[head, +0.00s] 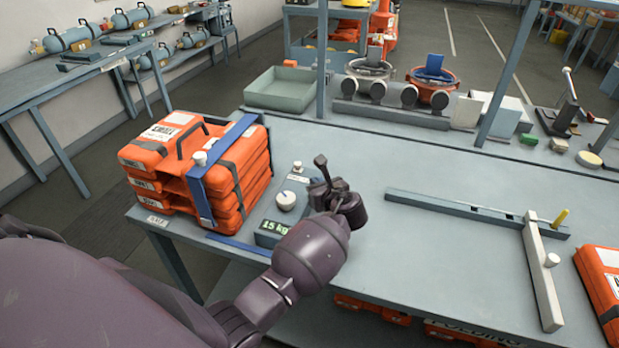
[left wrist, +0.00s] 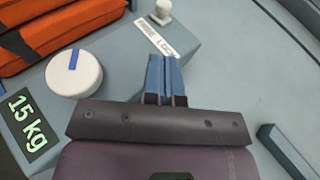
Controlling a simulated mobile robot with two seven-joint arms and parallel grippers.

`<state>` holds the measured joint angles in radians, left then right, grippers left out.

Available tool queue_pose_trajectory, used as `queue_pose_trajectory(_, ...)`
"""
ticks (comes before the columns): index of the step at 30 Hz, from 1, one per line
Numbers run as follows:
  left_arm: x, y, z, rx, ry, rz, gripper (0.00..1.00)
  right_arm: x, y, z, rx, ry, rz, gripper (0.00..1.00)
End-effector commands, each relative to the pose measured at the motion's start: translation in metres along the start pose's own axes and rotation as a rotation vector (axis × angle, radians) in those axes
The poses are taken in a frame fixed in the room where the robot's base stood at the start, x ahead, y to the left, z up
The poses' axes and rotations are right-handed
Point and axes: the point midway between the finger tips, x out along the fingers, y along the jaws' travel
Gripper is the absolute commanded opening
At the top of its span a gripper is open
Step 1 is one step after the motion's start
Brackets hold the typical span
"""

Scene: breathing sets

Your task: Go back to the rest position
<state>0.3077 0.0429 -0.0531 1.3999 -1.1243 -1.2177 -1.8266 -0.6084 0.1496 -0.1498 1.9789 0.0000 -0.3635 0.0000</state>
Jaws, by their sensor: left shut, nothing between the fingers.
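My left gripper (head: 322,170) is over the grey workbench (head: 350,250), to the right of a stack of orange cases. In the left wrist view its two blue fingers (left wrist: 164,80) are pressed together with nothing between them. Below the fingers lie a white round knob (left wrist: 74,73) with a blue mark, a small white peg (left wrist: 161,12) and a label strip. A green "15 kg" display (head: 273,227) sits close to the gripper and also shows at the left of the wrist view (left wrist: 28,125). My right gripper is in neither view.
The orange case stack (head: 165,150), held by a blue bracket (head: 205,180), stands left of my left gripper. A grey rail (head: 450,207) and a pale crossbar (head: 541,270) lie on the right. An empty green tray (head: 287,90) stands behind. The bench's middle is clear.

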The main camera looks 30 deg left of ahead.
Motion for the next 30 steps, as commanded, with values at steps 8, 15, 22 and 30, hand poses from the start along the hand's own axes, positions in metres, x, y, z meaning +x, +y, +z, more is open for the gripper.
queue_pose_trajectory(8,-0.032,0.0,0.0,-0.001,0.001,0.0,0.0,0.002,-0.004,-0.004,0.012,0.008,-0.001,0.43)
queue_pose_trajectory(15,-0.036,0.0,0.0,-0.002,0.001,0.0,0.0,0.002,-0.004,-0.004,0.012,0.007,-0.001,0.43)
queue_pose_trajectory(22,-0.036,-0.006,0.0,-0.173,0.002,-0.038,0.0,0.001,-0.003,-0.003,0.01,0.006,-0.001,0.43)
queue_pose_trajectory(30,-0.051,-0.049,0.008,-0.786,0.188,-0.271,0.0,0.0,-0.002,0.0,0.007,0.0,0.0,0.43)
